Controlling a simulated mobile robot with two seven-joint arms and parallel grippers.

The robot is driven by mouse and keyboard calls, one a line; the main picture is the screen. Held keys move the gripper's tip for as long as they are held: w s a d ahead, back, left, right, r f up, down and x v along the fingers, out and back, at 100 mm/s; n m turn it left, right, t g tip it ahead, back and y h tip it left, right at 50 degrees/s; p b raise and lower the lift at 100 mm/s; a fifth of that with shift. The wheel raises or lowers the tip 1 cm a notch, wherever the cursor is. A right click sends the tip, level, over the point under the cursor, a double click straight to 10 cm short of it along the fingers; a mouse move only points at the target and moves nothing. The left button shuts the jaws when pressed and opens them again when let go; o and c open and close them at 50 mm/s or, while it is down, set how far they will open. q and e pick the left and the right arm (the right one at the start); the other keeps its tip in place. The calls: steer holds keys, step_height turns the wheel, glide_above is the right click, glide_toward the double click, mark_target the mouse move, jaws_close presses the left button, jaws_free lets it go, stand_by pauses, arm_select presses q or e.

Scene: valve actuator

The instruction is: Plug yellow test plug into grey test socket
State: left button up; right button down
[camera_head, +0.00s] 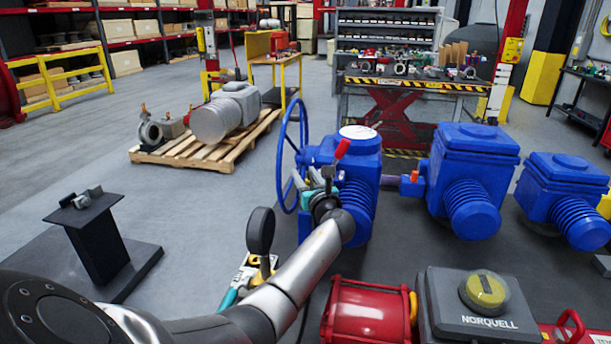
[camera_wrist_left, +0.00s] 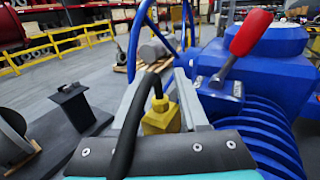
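The yellow test plug (camera_wrist_left: 162,117) sits between the two grey fingers of my left gripper (camera_wrist_left: 163,100), with yellow against both fingers. A black cable runs up from it, and a thick black cable loops across the fingers. In the head view my left gripper (camera_head: 314,182) is in front of the nearest blue actuator (camera_head: 352,160), beside its handwheel. The plug is too small and covered to make out there. I cannot clearly make out the grey test socket in either view. My right gripper is not in view.
A red-handled lever (camera_head: 342,149) rises close to my left gripper; it also shows in the wrist view (camera_wrist_left: 250,32). The blue handwheel (camera_head: 283,160) stands to the left. A dark pedestal (camera_head: 100,245) is further left. A grey Norquell box (camera_head: 465,315) and red equipment (camera_head: 368,312) are in front.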

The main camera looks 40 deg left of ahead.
arm_select(q)
steer(key=shift+o, duration=0.5)
steer(key=shift+s+d, duration=0.25)
steer(key=shift+d, duration=0.25)
steer(key=p+v, duration=0.1)
steer(key=v, duration=1.3)
steer(key=shift+p, duration=0.3)
steer(key=shift+d, duration=0.1)
